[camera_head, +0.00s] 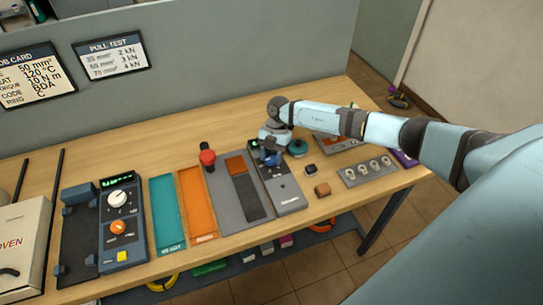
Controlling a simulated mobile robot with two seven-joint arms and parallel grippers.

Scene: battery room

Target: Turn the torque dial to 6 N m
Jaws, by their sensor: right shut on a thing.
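A slim grey and black device (290,197) lies on the workbench, right of the grey mat. It seems to have a small display at its far end. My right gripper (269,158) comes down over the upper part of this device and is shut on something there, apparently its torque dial. The fingers and wrist hide the dial, so its setting cannot be read. My left gripper is out of view.
A blue control unit (122,246) with a white knob (117,198) and an orange knob (117,227) stands at the left. Teal (167,215) and orange (197,205) trays lie beside it.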

